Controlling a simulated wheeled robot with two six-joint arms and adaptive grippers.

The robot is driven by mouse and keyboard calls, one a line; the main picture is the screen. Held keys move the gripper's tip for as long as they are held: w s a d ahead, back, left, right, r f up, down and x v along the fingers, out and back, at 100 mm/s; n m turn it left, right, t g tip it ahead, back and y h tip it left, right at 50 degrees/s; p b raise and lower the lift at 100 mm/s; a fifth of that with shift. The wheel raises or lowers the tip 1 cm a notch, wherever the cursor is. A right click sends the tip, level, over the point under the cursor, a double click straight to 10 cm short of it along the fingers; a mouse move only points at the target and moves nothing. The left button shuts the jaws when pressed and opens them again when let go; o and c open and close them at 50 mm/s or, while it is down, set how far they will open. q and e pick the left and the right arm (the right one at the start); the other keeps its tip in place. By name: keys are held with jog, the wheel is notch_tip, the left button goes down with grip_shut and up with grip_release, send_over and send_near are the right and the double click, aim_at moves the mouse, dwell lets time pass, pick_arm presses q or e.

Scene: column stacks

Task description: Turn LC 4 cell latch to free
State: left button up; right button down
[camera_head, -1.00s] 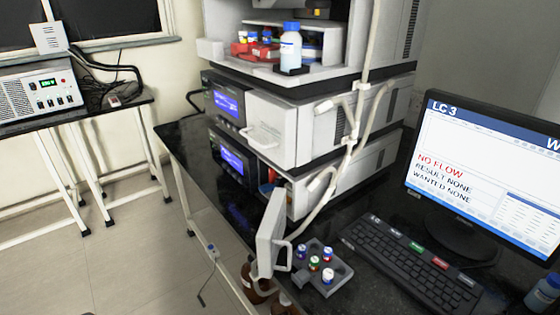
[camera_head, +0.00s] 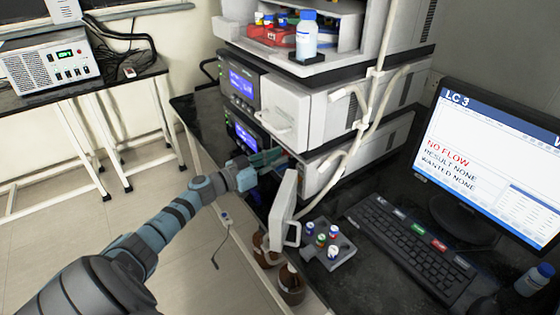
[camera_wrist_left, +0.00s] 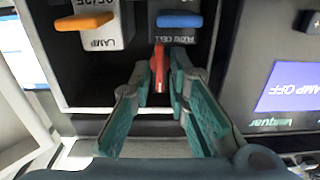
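In the left wrist view, a red lever (camera_wrist_left: 159,68) sticks out below the blue handle (camera_wrist_left: 179,20) of a block marked like "FLOW CELL", printed upside down. My left gripper (camera_wrist_left: 162,84) is open, with its green-padded fingers on either side of the red lever's end. I cannot tell whether a finger touches it. In the head view the left gripper (camera_head: 268,158) reaches into the open front of the lower instrument (camera_head: 345,158). The lever is hidden there. My right gripper is not in view.
An orange handle (camera_wrist_left: 84,21) on a block marked "LAMP" is beside the cell. The opened white door (camera_head: 283,205) hangs close to my left gripper. Brown bottles (camera_head: 291,284) and a vial tray (camera_head: 340,262) stand near. The monitor (camera_head: 490,165) reads "LC 3" and "NO FLOW".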

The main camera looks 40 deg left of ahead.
pick_arm(q)
jog(key=shift+w+d, duration=0.2)
jog(key=shift+w, duration=0.45)
grip_shut()
